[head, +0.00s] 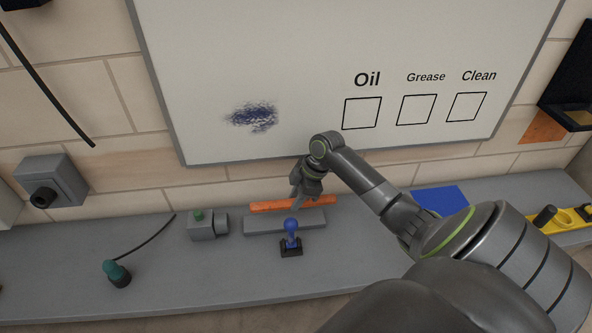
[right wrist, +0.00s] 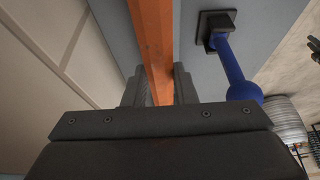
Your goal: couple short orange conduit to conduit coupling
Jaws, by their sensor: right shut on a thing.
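The short orange conduit (head: 268,207) is a straight bar lying level along the back of the grey worktop, behind a long grey block (head: 262,226). My right gripper (head: 297,203) reaches down over the conduit's middle. In the right wrist view, my gripper's fingers (right wrist: 160,90) are shut on either side of the orange conduit (right wrist: 151,30). I cannot tell whether the conduit touches the block or is lifted. A grey box with a short round fitting (head: 221,223) and a green top stands left of the conduit, apart from it; it may be the coupling. My left gripper is not in view.
A blue ball-topped lever (head: 291,229) on a dark base stands in front of the grey block. A green-topped knob (head: 116,273) with a black cable stands at left. A blue sheet (head: 440,199) and yellow tray (head: 570,219) are at right. The whiteboard wall rises behind.

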